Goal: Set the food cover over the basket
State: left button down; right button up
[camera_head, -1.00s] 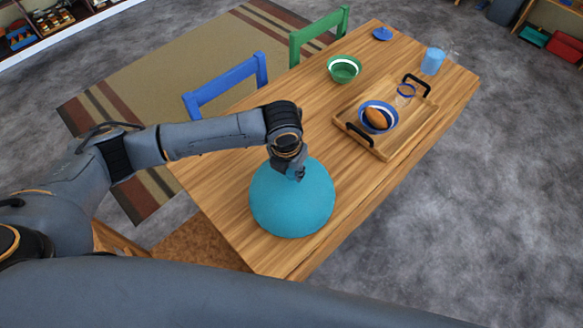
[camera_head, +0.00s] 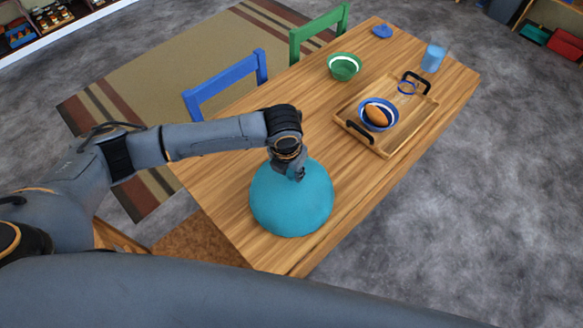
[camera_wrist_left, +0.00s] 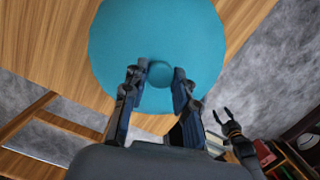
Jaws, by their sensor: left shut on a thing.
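The food cover (camera_head: 290,205) is a large teal dome at the near end of the wooden table. It also fills the top of the left wrist view (camera_wrist_left: 160,35). My left gripper (camera_head: 299,174) is at its top, and in the left wrist view its fingers (camera_wrist_left: 158,78) are on either side of the round knob, shut on it. I cannot tell whether the dome's rim touches the table. A blue and white bowl-shaped basket (camera_head: 379,114) holds a brown bread roll, uncovered, on a wooden tray. My right gripper (camera_wrist_left: 226,116) shows in the left wrist view, open and empty.
A green bowl (camera_head: 344,67), a blue cup (camera_head: 432,58) and a small blue lid (camera_head: 382,31) stand farther back. Blue (camera_head: 226,83) and green (camera_head: 319,35) chairs line the left side.

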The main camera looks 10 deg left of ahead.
dwell(0.4)
pick_arm(q)
jog(key=shift+f+p, duration=0.15)
jog(key=shift+p, duration=0.15)
jog(key=c, duration=1)
grip_release()
jog(key=shift+o, duration=0.2)
notch_tip(320, 180, up, 12)
jog(key=s, duration=0.1)
jog(key=shift+s+a, duration=0.25)
jog(key=shift+s, duration=0.15)
